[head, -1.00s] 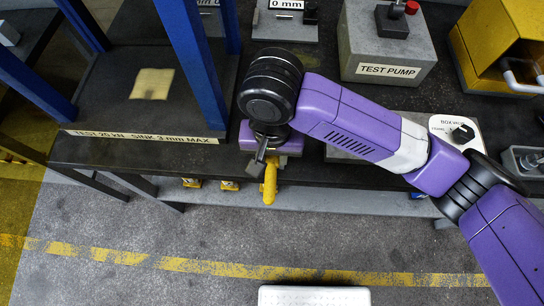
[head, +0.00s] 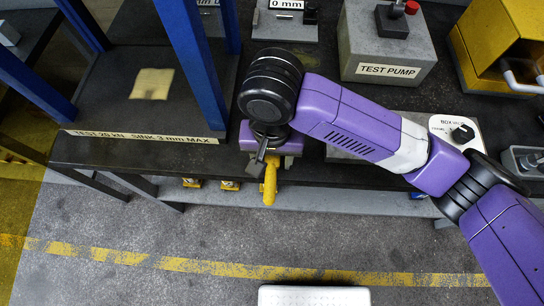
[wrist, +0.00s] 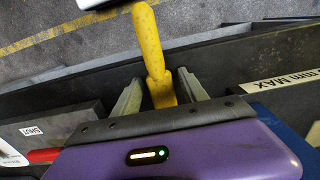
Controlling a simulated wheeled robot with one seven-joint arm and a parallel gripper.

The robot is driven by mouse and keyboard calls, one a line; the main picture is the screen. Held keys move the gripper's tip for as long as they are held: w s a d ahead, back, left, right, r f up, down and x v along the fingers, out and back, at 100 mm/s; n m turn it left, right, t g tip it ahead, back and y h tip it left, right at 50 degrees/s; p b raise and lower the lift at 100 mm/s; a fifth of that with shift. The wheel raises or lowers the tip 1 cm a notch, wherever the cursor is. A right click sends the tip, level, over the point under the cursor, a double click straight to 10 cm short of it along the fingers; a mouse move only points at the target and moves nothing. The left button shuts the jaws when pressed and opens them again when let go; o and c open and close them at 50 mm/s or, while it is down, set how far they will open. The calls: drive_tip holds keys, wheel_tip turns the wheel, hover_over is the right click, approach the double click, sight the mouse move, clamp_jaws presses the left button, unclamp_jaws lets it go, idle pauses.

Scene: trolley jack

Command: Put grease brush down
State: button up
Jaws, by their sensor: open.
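The grease brush shows as a yellow handle (head: 269,184) at the front edge of the dark bench, below my gripper (head: 264,160). In the wrist view the handle (wrist: 151,45) runs between my two grey fingers and sticks out past the bench edge over the floor. My gripper (wrist: 158,88) is open, with a finger on each side of the handle and a visible gap, clearest on the left. The brush's other end is hidden under my gripper's body. I cannot tell how it is supported there.
A blue-framed press (head: 190,60) stands to the left, with a labelled front edge and a tan square on its bed. A grey test pump (head: 385,50), a box valve panel (head: 455,130) and a yellow unit (head: 500,45) stand to the right. Open floor (head: 230,235) lies in front.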

sight(272, 160)
wheel_tip(272, 160, up, 12)
drive_tip(key=p, duration=0.1)
drive_tip(key=shift+f, duration=0.15)
